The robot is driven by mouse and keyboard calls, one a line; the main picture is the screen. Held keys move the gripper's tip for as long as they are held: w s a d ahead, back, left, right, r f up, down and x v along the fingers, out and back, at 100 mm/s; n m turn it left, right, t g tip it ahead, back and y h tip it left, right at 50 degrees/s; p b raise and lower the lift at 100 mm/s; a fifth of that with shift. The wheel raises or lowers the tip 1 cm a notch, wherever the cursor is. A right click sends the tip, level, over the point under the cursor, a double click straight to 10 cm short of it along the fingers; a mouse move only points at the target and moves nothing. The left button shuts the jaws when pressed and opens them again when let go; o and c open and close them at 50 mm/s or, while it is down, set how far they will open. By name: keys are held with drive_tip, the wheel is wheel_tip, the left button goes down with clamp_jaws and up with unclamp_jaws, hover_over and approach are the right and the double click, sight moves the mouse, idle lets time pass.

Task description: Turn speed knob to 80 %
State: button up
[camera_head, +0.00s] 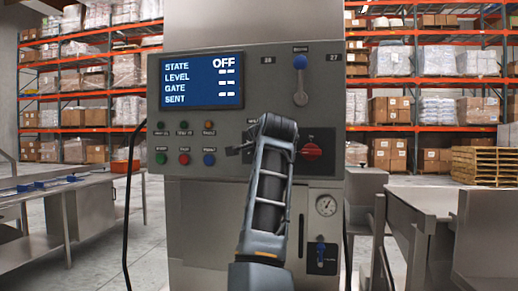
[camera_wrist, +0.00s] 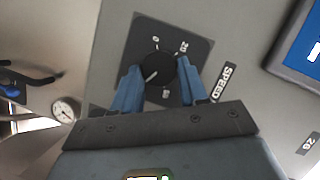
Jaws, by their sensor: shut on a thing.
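The speed knob (camera_wrist: 158,70) is a round black knob with a white pointer line, on a dark square plate beside the label SPEED. In the wrist view the pointer line slants to the lower left; the small scale marks around it are mostly too blurred to read. My gripper (camera_wrist: 157,78) has its two blue fingers on either side of the knob, shut on it. In the head view my gripper (camera_head: 247,148) reaches the panel, and my arm hides the knob. The blue screen (camera_head: 202,80) reads STATE OFF, with dashes for LEVEL, GATE and SENT.
A red rotary switch (camera_head: 312,152) sits just right of my gripper. A blue-knobbed lever (camera_head: 300,64) is above. Several coloured buttons (camera_head: 184,159) are to the left. A gauge (camera_head: 326,206) and a blue valve handle (camera_head: 320,250) are below. Steel tables (camera_head: 430,200) flank the machine.

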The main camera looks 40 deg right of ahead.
drive_tip(key=shift+f, duration=0.1)
drive_tip(key=o, duration=1.1)
drive_tip(key=shift+c, duration=0.2)
drive_tip(key=v, duration=0.7)
drive_tip(key=shift+s+a+b, duration=0.2)
drive_tip(key=shift+s+b, duration=0.1)
drive_tip(key=shift+b, duration=0.1)
